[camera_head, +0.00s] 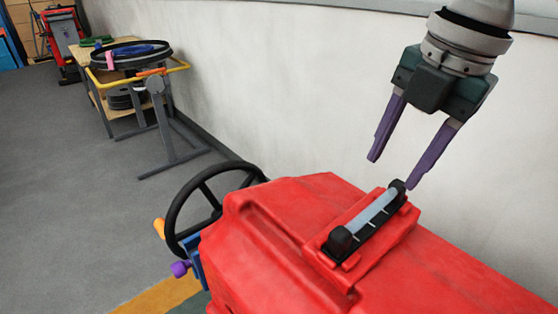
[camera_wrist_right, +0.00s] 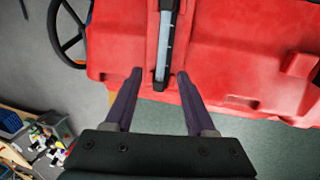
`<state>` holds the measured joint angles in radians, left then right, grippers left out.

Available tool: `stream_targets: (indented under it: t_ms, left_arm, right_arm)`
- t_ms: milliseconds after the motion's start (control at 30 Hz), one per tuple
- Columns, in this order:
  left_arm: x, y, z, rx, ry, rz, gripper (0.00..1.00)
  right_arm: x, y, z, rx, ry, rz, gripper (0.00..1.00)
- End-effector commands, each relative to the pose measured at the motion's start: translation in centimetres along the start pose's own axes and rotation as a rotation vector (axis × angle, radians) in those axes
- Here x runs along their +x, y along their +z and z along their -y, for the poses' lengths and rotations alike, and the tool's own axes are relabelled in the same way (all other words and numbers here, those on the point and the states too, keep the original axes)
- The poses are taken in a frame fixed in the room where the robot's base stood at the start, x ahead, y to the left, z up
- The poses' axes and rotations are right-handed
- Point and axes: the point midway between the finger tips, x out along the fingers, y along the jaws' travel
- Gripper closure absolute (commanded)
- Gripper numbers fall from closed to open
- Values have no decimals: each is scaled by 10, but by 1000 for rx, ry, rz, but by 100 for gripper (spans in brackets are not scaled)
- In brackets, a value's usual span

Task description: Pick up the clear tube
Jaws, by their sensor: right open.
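The clear tube (camera_head: 372,212) lies in a black holder (camera_head: 341,240) with dark end pieces, set in a raised part of the red scrubber tank (camera_head: 290,225). The tube also shows in the right wrist view (camera_wrist_right: 163,45), running lengthwise ahead of my fingers. My right gripper (camera_head: 392,172) is open and empty, its two purple fingers pointing down above the far end of the tube. In the right wrist view (camera_wrist_right: 159,76) the fingertips stand on either side of the holder's near end, apart from it. My left gripper is not in view.
A black steering wheel (camera_head: 211,204) stands left of the tank, with a purple knob (camera_head: 180,268) below it. A pale wall (camera_head: 290,90) runs behind the tank. A wooden cart (camera_head: 125,75) stands at the back left. Grey floor (camera_head: 60,190) on the left is open.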

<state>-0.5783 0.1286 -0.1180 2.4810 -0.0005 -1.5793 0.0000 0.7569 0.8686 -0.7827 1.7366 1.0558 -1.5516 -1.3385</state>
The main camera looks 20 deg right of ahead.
Motion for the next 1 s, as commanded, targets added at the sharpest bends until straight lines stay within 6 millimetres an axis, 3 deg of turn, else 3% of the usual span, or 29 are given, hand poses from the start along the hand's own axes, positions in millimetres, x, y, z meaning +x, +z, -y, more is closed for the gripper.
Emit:
stream_targets:
  t_ms: [467,700,1000]
  left_arm:
    - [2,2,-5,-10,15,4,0]
    - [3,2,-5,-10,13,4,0]
    - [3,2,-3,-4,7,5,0]
  right_arm:
    - [55,0,1,-3,-4,0,44]
    - [92,-2,2,-1,-3,0,44]
    - [99,-2,1,-5,0,3,44]
